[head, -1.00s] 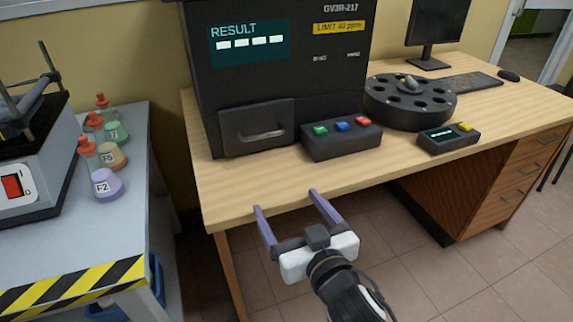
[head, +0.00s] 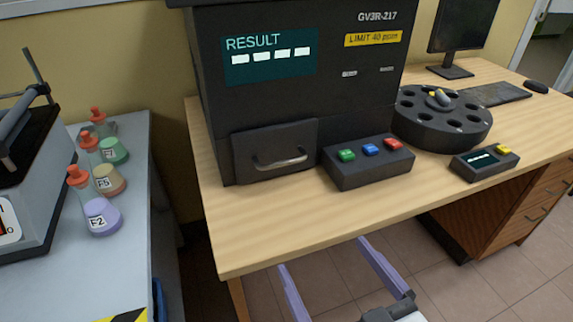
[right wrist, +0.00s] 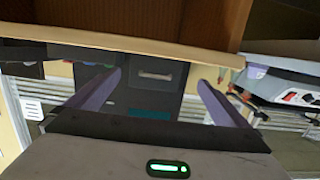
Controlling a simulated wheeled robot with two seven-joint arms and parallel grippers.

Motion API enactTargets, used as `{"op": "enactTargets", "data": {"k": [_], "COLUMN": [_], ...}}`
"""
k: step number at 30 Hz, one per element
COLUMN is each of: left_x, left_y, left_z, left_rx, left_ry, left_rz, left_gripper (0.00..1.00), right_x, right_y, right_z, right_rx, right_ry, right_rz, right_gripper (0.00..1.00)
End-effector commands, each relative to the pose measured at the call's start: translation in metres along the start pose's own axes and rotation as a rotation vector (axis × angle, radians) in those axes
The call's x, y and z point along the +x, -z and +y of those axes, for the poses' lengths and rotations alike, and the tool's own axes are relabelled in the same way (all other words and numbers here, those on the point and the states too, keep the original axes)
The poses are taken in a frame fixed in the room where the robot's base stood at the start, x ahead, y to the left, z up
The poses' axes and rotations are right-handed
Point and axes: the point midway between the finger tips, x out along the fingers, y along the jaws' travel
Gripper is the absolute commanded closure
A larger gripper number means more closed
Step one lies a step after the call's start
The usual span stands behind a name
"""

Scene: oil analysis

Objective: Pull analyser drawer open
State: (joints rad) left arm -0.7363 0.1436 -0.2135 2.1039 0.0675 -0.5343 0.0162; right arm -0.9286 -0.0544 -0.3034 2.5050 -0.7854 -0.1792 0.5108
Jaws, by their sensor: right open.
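The black analyser (head: 300,95) stands on the wooden desk, its screen reading RESULT. Its drawer (head: 262,138) at the lower left of the front appears closed, with a metal bar handle (head: 280,162). My right gripper (head: 322,258) is open and empty in front of the desk's front edge, apart from the handle. In the right wrist view the picture is upside down; the handle (right wrist: 155,76) shows beyond and between the open fingers, past the desk edge. My left gripper is not in view.
A button box (head: 368,162) stands right of the drawer. A round carousel (head: 443,120) and a small display box (head: 485,162) are farther right. The desk (head: 300,225) is bare before the drawer. Labelled flasks (head: 100,213) stand on the grey bench at left.

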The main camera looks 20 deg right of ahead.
Motion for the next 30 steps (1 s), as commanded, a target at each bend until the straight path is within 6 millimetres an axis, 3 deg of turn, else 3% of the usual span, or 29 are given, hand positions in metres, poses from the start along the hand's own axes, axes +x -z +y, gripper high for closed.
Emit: {"op": "enactTargets", "data": {"k": [10,26,30], "left_x": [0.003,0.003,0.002], "left_y": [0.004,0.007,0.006], "left_z": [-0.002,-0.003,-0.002], "left_rx": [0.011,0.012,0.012], "left_ry": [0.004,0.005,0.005], "left_rz": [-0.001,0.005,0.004], "left_gripper": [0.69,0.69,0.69], "right_x": [-0.029,-0.030,-0.024], "right_y": [-0.011,-0.012,-0.024], "right_z": [-0.002,-0.002,0.010], "right_rx": [-0.001,-0.002,-0.002], "right_ry": [0.003,0.002,-0.031], "right_rz": [-0.021,-0.023,-0.076], "right_gripper": [0.00,0.00,0.00]}}
